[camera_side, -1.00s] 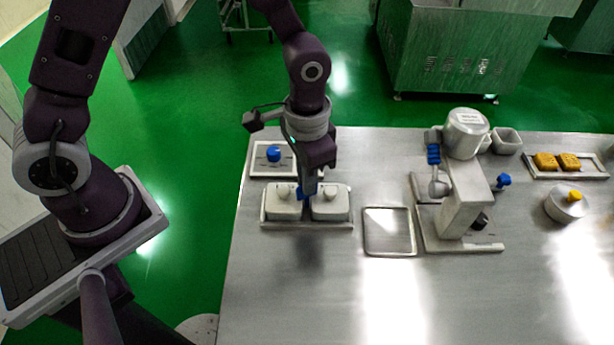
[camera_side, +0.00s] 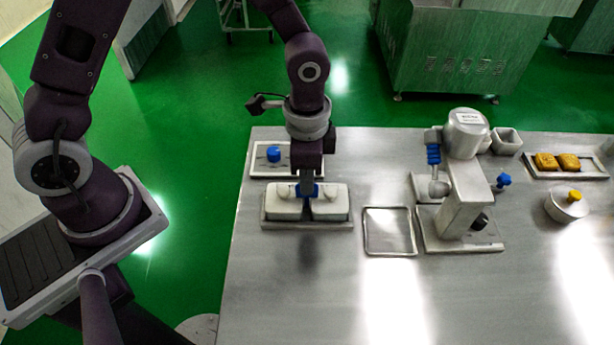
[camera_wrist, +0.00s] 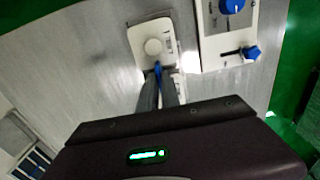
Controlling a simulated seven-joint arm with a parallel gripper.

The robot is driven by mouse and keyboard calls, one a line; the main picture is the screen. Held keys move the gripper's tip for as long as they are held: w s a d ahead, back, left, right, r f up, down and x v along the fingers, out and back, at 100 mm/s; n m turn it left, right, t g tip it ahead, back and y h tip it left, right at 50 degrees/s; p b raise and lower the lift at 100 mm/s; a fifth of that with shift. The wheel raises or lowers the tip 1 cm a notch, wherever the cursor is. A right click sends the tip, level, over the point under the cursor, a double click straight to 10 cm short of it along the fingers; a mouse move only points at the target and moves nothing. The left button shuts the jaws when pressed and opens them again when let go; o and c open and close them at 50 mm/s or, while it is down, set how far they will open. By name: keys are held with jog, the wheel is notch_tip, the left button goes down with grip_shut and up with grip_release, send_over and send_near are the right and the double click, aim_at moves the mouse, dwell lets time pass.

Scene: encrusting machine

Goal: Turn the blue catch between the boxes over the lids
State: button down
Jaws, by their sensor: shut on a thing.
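My gripper (camera_side: 307,188) points down between the boxes and is shut on the catch. The fingers hide the catch's middle, so its exact angle is hard to tell.
A white panel with a blue knob (camera_side: 273,154) lies just behind the boxes. To the right are an empty metal tray (camera_side: 388,232) and the machine (camera_side: 462,200) with blue parts. Farther right are a tray of yellow pieces (camera_side: 557,162) and a round tin (camera_side: 566,205). The front table is clear.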

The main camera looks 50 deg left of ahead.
jog(key=shift+w, duration=0.1)
jog(key=c, duration=1.6)
grip_release()
jog(key=shift+o, duration=0.2)
jog(key=shift+r, duration=0.15)
notch_tip(320, 180, up, 7)
jog(key=shift+f, duration=0.1)
